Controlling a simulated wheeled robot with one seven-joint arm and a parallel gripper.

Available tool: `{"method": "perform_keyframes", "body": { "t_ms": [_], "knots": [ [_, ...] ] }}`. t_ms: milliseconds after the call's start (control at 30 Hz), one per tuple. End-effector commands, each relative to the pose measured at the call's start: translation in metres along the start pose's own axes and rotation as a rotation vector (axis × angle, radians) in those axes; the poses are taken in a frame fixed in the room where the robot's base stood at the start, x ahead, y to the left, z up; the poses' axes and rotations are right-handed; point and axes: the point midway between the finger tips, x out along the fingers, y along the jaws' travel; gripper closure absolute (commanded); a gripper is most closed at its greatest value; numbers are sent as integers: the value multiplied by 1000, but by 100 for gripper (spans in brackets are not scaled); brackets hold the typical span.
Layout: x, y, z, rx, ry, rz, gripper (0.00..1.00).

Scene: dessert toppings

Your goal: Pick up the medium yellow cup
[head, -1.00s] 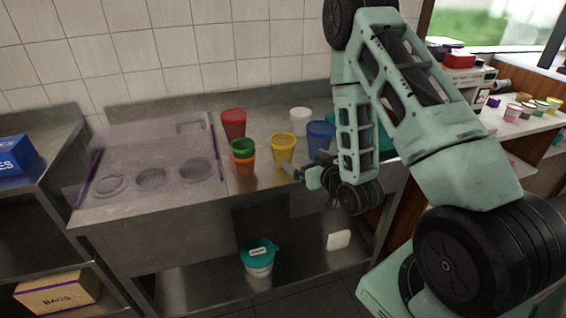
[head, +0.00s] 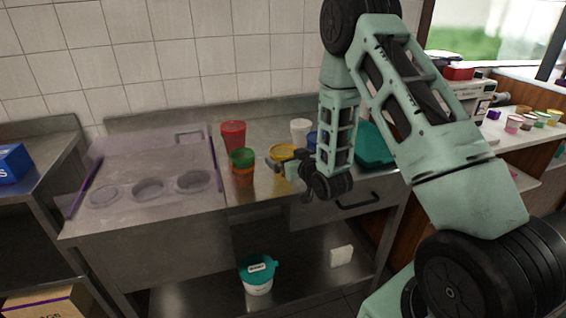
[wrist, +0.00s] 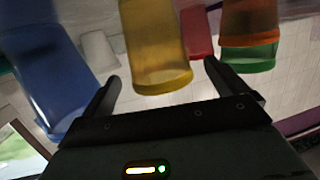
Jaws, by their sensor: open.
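The yellow cup (head: 284,151) stands on the steel counter, its lower part hidden behind my gripper in the head view. My gripper (head: 280,171) is at the cup's near side. In the wrist view, the picture is upside down; the yellow cup (wrist: 156,45) appears ahead of and between the two spread fingers of my gripper (wrist: 165,88). The fingers are open with nothing held. I cannot tell whether they touch the cup.
A green cup (head: 242,157) nested in an orange cup (head: 244,178) stands left of the yellow one. A red cup (head: 233,131) and white cup (head: 300,129) stand behind. A blue cup (wrist: 45,75) is close by one finger. A teal container (head: 372,148) is at right.

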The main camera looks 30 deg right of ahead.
Motion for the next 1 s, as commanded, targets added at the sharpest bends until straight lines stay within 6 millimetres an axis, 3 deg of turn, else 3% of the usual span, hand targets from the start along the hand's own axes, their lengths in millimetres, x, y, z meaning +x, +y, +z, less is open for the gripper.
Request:
{"method": "perform_keyframes", "body": {
  "t_ms": [67, 200, 500, 700, 1000],
  "knots": [
    [12, -1, -9, 0, 2, -2, 2],
    [29, -1, -6, 0, 1, -1, 2],
    [35, 0, -5, 0, 0, 0, 2],
    [35, 0, -5, 0, 0, 0, 49],
    [35, 0, -5, 0, 1, 0, 50]
  ]
}}
